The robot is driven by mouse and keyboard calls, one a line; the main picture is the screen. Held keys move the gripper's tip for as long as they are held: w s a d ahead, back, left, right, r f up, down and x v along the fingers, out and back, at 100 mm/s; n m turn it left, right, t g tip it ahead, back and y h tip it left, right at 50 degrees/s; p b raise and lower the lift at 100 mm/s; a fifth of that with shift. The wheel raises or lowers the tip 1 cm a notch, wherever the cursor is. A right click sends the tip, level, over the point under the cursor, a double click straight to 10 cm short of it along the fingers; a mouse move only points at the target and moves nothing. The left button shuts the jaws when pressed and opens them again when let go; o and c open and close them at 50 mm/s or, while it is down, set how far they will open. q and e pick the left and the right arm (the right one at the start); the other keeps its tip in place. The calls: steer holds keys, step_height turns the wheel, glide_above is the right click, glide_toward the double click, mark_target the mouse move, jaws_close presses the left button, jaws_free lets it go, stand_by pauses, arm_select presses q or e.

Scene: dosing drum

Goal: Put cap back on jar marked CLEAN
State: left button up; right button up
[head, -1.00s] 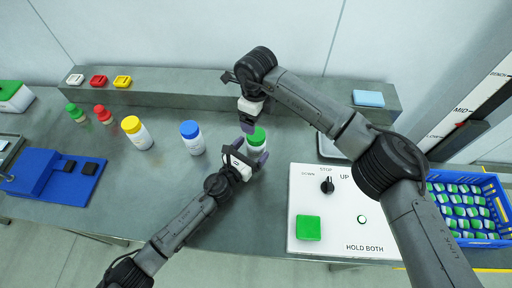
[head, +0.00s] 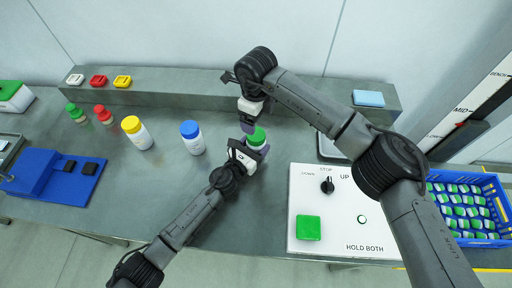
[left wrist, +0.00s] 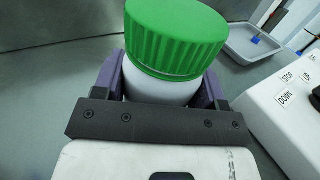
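A white jar with a ribbed green cap (head: 256,138) stands on the bench right of centre. The cap sits on top of the jar, and it fills the upper middle of the left wrist view (left wrist: 176,38). My left gripper (head: 254,146) has its purple fingers on either side of the white jar body (left wrist: 160,85), below the cap. I cannot tell if both fingers touch it. My right gripper (head: 246,124) points down just above and left of the green cap; its finger gap is not clear. No CLEAN marking is readable.
A blue-capped jar (head: 192,137) and a yellow-capped jar (head: 137,132) stand to the left. White (head: 75,79), red (head: 98,80) and yellow (head: 122,81) blocks lie on the back ledge. A control panel (head: 340,212) is at the right, beside a blue crate (head: 488,243).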

arm_select(q)
steer(key=c, duration=0.9)
steer(key=shift+c, duration=0.6)
arm_select(e)
steer(key=shift+r, duration=0.2)
arm_select(q)
jaws_close()
arm_select(e)
steer(key=shift+w+d+r, duration=0.2)
steer(key=shift+w+r, duration=0.05)
steer(key=shift+r, duration=0.15)
steer(key=shift+d+f+n+h, duration=0.15)
steer(key=shift+d+n+h, duration=0.05)
steer(key=shift+n+h, duration=0.1)
steer(key=shift+f+n, duration=0.1)
steer(key=shift+n, duration=0.6)
steer(key=n, duration=0.5)
steer(key=shift+s+a+f+n, duration=0.15)
steer(key=shift+s+f+n, duration=0.15)
steer(key=shift+n, duration=0.1)
steer(key=n, duration=0.5)
steer(key=shift+a, duration=0.2)
steer(key=n, duration=0.5)
